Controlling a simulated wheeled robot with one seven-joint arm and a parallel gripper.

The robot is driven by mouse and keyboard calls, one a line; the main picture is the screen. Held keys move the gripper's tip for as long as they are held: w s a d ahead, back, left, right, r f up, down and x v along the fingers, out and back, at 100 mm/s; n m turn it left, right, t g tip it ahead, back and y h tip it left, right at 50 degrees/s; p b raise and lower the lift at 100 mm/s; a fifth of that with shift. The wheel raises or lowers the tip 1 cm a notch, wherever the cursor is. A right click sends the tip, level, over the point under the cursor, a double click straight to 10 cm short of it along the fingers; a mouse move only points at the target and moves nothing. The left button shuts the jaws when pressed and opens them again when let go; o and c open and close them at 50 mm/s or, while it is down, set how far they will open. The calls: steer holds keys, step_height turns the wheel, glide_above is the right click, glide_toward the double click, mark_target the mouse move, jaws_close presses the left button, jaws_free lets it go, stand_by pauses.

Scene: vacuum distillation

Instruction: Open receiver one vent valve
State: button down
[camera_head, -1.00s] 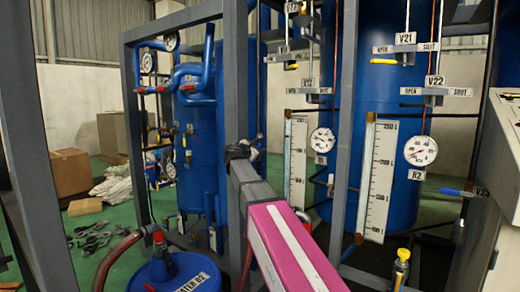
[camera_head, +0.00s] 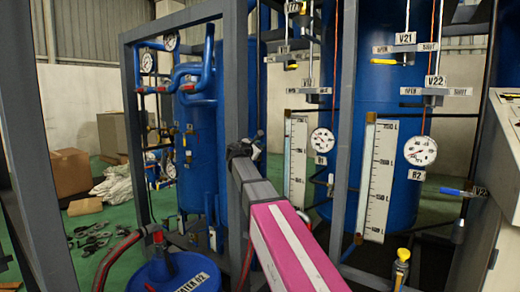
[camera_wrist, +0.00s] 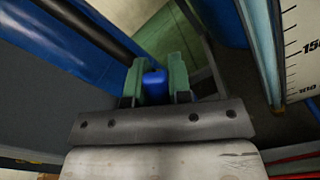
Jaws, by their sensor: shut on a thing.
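My gripper (camera_wrist: 155,87) shows in the wrist view with its two green fingers shut on a small blue handle (camera_wrist: 155,84). The valve body behind the handle is hidden, and no label shows there. In the head view my pink arm reaches forward to the left of the receiver one gauge (camera_head: 322,141), marked R1. The gripper is mostly hidden there, close behind the grey frame post (camera_head: 235,60). Receiver one is the blue tank behind the left level scale (camera_head: 295,160). I cannot tell from the frames which valve the blue handle belongs to.
Receiver two's gauge (camera_head: 420,151) and level scale (camera_head: 377,180) stand to the right. Valve signs V21 (camera_head: 405,38) and V22 (camera_head: 436,81) hang above them. A blue drum (camera_head: 175,272) stands at the lower left. Cardboard boxes (camera_head: 71,172) lie on the green floor.

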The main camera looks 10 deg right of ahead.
steer(key=shift+w+a+r+n, duration=0.2)
steer(key=shift+w+a+n, duration=0.15)
steer(key=shift+n, duration=0.6)
steer(key=shift+w+a+r+n, duration=0.15)
steer(key=shift+w+a+n, duration=0.15)
steer(key=shift+n, duration=0.65)
steer(key=c, duration=1)
jaws_free()
steer(key=shift+c, duration=0.2)
steer(key=shift+s, duration=0.1)
steer(key=v, duration=1)
steer(key=shift+s+a, duration=0.2)
steer(key=shift+a, duration=0.05)
